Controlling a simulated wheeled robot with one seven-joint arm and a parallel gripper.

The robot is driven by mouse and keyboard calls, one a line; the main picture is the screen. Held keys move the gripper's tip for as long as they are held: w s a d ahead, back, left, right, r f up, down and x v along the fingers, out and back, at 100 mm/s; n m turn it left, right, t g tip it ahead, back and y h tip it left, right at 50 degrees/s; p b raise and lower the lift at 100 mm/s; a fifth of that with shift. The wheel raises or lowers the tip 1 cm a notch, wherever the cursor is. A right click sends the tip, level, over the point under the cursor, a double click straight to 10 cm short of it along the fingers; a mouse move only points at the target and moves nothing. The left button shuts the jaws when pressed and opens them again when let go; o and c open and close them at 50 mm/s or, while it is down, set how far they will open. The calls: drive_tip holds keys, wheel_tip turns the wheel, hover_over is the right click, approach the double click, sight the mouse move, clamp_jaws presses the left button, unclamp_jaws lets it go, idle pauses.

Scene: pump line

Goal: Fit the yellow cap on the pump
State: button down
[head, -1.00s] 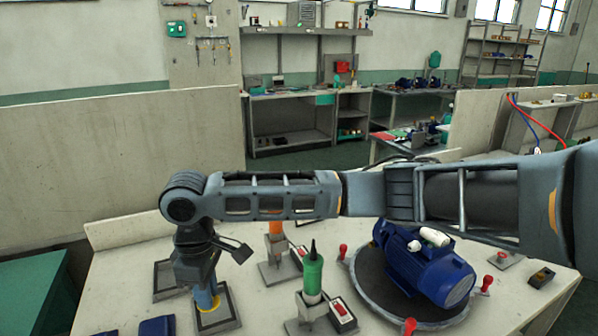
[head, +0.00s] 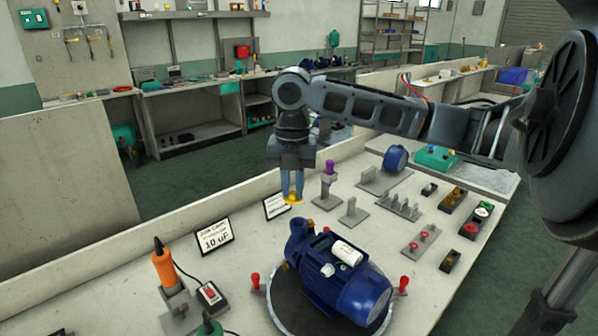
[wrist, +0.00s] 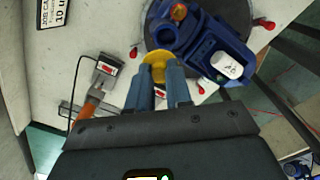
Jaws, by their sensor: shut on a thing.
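The blue pump (head: 345,290) sits on a round dark plate (head: 290,313) on the bench. A white cylinder (head: 349,249) lies in an opening on its top, and its round blue port (head: 297,228) stands at the back left. My gripper (head: 292,190) points down behind the pump's port, shut on the yellow cap (head: 293,199). In the wrist view the yellow cap (wrist: 154,58) is a flanged disc at the tips of the fingers (wrist: 157,82). It overlaps the pump (wrist: 205,38) near the port there; I cannot tell the height gap.
A job card (head: 214,238) reading 10 uF and a smaller card (head: 276,207) stand along the back ledge. An orange-handled tool (head: 163,268) and red switch box (head: 209,294) are at left. A purple-topped tool (head: 329,170) and grey racks (head: 400,205) stand at right.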

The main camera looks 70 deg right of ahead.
drive_tip(key=shift+s+d+r, duration=0.15)
drive_tip(key=shift+s+d, duration=0.35)
drive_tip(key=shift+s, duration=0.05)
drive_tip(key=shift+n, duration=0.3)
drive_tip(key=shift+f, duration=3.15)
drive_tip(key=shift+f, duration=0.45)
drive_tip(key=c, duration=1)
unclamp_jaws()
drive_tip(key=shift+o, duration=0.2)
drive_tip(key=shift+r, duration=3)
wheel_tip(320, 180, up, 8)
hover_over(299, 222)
drive_tip(key=shift+f, duration=0.1)
